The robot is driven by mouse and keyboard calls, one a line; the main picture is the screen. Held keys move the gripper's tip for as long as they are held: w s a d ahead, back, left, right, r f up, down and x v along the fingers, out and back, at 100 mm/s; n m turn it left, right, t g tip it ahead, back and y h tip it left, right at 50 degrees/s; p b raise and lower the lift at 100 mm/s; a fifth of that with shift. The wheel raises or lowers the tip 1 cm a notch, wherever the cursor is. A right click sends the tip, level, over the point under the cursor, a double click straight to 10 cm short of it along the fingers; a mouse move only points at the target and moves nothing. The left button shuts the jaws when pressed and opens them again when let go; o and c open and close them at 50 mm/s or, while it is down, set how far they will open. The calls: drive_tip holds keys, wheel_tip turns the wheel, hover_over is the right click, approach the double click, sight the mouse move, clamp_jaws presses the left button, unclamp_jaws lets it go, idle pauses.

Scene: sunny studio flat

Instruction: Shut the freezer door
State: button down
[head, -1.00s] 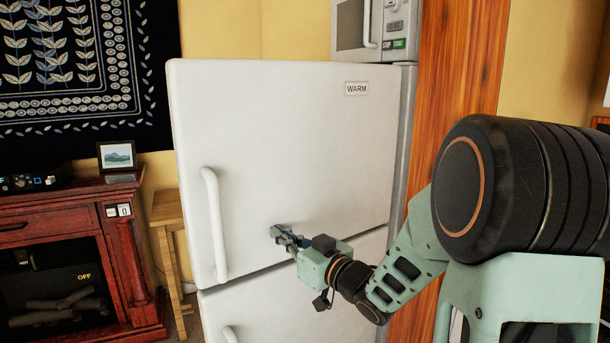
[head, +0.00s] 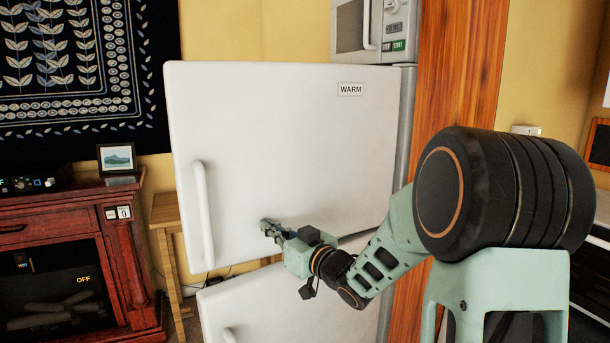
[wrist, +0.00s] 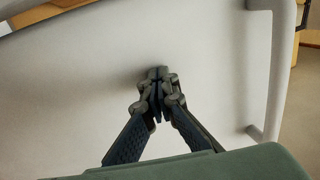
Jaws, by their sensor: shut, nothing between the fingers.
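The white fridge-freezer's upper door (head: 280,140) bears a WARM label (head: 350,89) and a long vertical handle (head: 204,212) at left. Its hinge side looks to be at right. A wedge-shaped gap shows between its bottom edge and the lower door (head: 270,305); how far it stands ajar is hard to tell. My gripper (head: 266,227) is shut and empty, its tips at the upper door's lower middle, right of the handle. In the wrist view the closed fingertips (wrist: 158,78) are at the white door face (wrist: 90,75), apparently touching; the handle (wrist: 280,65) is at right.
A wooden stool (head: 168,225) and a red-brown fireplace cabinet (head: 75,235) with a small framed picture (head: 117,157) stand left of the fridge. A microwave (head: 370,30) is behind its top right. A wooden panel (head: 455,80) rises at right.

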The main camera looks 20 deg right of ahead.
drive_tip(key=shift+d+x, duration=0.1)
drive_tip(key=shift+x, duration=0.8)
drive_tip(key=shift+d+x, duration=0.15)
drive_tip(key=shift+x, duration=0.7)
drive_tip(key=shift+w, duration=0.1)
drive_tip(key=shift+d+b+x, duration=0.15)
drive_tip(key=shift+d+x, duration=0.05)
drive_tip(key=shift+x, duration=0.7)
drive_tip(key=shift+d+b+x, duration=0.15)
drive_tip(key=shift+x, duration=0.7)
drive_tip(key=shift+w, duration=0.35)
drive_tip(key=shift+w+a, duration=0.15)
drive_tip(key=shift+w, duration=1.85)
